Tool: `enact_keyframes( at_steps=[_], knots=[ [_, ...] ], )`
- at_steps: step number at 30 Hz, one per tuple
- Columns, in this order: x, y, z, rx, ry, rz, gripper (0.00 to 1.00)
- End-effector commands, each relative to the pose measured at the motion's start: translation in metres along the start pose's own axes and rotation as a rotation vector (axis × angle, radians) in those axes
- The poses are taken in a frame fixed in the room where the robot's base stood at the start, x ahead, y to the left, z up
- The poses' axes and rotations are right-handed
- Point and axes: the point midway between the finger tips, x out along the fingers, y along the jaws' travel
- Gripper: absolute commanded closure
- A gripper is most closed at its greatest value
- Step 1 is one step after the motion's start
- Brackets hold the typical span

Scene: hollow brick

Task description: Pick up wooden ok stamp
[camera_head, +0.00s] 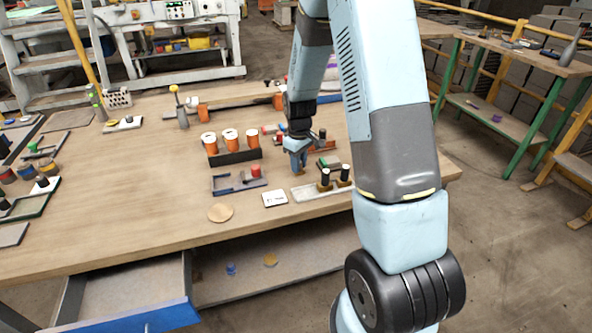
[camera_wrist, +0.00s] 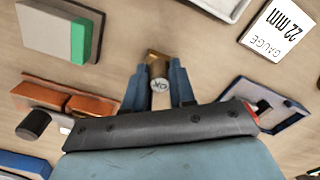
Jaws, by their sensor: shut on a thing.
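The wooden OK stamp (camera_wrist: 158,70) is a small upright brown piece with a pale round face marked "OK" in the wrist view. My gripper (camera_wrist: 157,88) has its two blue fingers on either side of it and is shut on it. In the head view my gripper (camera_head: 297,152) points down at the workbench, with the brown stamp (camera_head: 298,169) showing small at its fingertips. I cannot tell whether the stamp touches the bench top.
A white "22 mm" gauge card (camera_head: 274,198), a blue tray (camera_head: 222,184) and a pale tray (camera_head: 305,192) with black-topped pieces lie close by. A dark rack (camera_head: 236,158) holds orange jars to the left. A grey-green block (camera_wrist: 55,30) is also near.

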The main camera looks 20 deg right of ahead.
Motion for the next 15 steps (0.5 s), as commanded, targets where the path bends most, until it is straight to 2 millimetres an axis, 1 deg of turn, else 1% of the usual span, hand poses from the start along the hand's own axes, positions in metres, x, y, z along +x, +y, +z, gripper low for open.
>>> enact_keyframes(
  at_steps=[5,8,11,15],
  knots=[
    [-0.001,0.0,0.0,0.0,0.0,0.0,1.0],
    [-0.004,0.0,-0.001,0.0,0.001,0.001,1.0],
    [-0.014,0.0,-0.001,0.0,0.002,0.001,1.0],
    [-0.036,-0.001,0.002,0.001,0.004,0.002,1.0]
  ],
)
